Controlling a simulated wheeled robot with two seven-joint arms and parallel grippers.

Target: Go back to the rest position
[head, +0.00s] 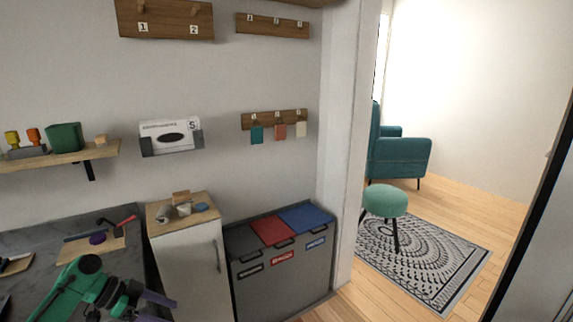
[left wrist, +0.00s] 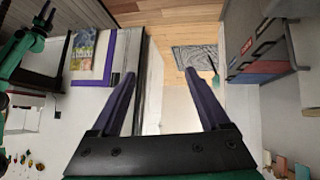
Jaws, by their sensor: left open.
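My left gripper (head: 158,307) is at the bottom left of the head view, at the end of a green arm, in front of the dark counter and the white cabinet. Its two purple fingers are apart. In the left wrist view the left gripper (left wrist: 160,75) also shows open, with nothing between the fingers. Part of another green arm of mine shows at the upper left of the left wrist view. A dark forked end (left wrist: 45,14) there may be my right gripper, but it is too small to tell its state.
A dark counter (head: 30,238) holds a board with tools. A white cabinet (head: 190,262) and a bin unit (head: 275,280) with grey, red and blue lids stand beside it. A shelf (head: 60,160) juts from the wall. A stool (head: 385,201) stands on a rug (head: 440,260) beyond the opening.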

